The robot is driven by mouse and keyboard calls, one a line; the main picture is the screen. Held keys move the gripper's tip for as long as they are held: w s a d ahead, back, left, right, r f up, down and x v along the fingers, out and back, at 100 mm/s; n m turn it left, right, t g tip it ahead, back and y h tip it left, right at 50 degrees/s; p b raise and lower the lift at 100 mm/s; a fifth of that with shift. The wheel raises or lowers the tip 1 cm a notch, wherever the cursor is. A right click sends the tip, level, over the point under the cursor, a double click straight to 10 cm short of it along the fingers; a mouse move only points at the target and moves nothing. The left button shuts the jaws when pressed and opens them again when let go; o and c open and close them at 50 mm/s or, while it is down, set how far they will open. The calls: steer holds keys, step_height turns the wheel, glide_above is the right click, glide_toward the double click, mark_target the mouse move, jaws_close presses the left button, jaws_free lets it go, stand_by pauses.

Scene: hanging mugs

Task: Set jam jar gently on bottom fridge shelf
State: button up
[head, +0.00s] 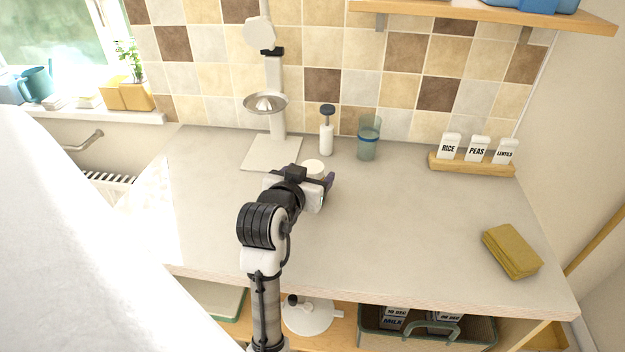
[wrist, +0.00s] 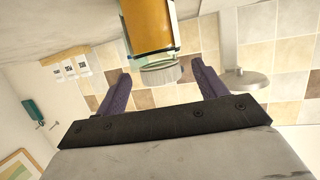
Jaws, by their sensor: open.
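A jar with orange contents (wrist: 150,28) and a pale lid (wrist: 160,72) shows upside down in the wrist view. It appears to be the jam jar. In the head view a white round lid (head: 313,166) shows just beyond my gripper, and the rest of that jar is hidden. My gripper (head: 318,181) is open, low over the worktop. In the wrist view its purple fingers (wrist: 161,70) stand apart, with the lid seen between their tips. I cannot tell whether they touch it. No fridge shelf can be made out.
A white stand with a metal bowl (head: 266,103), a pump bottle (head: 326,137) and a teal glass (head: 368,140) stand behind. Labelled canisters (head: 477,149) sit on a wooden rack (head: 470,168). A mustard cloth (head: 511,251) lies at right. The worktop's (head: 410,230) middle is clear.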

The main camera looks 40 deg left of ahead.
steer(key=shift+p+x, duration=0.3)
steer(key=shift+x, duration=1.2)
steer(key=shift+c, duration=0.4)
steer(key=c, duration=1.2)
steer(key=shift+c, duration=0.7)
steer(key=shift+r, duration=0.1)
steer(key=shift+r, duration=0.1)
